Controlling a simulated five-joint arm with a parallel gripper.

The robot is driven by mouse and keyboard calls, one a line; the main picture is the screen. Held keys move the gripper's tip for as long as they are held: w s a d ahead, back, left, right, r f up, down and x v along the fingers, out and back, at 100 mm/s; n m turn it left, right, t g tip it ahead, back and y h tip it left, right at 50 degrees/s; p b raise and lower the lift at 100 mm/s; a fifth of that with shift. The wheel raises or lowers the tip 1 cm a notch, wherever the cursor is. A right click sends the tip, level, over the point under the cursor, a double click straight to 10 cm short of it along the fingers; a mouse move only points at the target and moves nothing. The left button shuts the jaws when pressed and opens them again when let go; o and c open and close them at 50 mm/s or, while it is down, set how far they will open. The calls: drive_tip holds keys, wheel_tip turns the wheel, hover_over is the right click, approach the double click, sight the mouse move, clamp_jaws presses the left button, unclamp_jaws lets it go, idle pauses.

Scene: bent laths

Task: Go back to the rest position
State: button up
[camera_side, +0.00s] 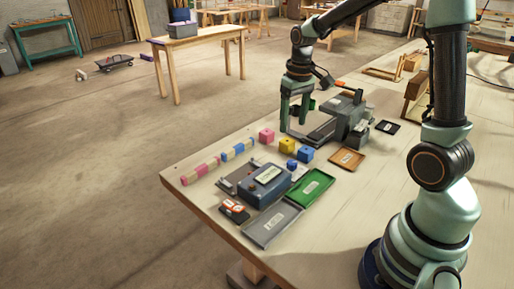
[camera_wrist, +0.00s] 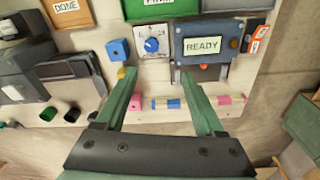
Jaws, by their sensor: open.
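My gripper (camera_side: 294,122) hangs above the bench beside a grey machine. Its green fingers are spread apart with nothing between them. The wrist view also shows the open gripper (camera_wrist: 160,78) over the bench. A striped lath row (camera_wrist: 172,103) in cream, blue and pink lies behind the fingers. In the side view, a pink cube (camera_side: 266,135), a yellow cube (camera_side: 287,146) and a blue cube (camera_side: 306,154) stand on the bench.
The grey machine (camera_side: 345,118) stands close to my gripper. A green tray (camera_side: 325,178), a grey tray (camera_side: 272,226) and an orange-brown tray (camera_side: 347,158) lie on the bench (camera_side: 350,225). A tray labelled DONE (camera_wrist: 80,18) shows in the wrist view. The bench edge is on the left.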

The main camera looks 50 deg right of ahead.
drive_tip(key=s+a+r+n+t, duration=0.2)
drive_tip(key=s+a+r+t, duration=0.2)
drive_tip(key=s+a+r, duration=0.4)
drive_tip(key=s+a, duration=0.2)
drive_tip(key=a, duration=0.1)
drive_tip(key=shift+a+r+t, duration=0.25)
drive_tip(key=shift+a+t, duration=0.15)
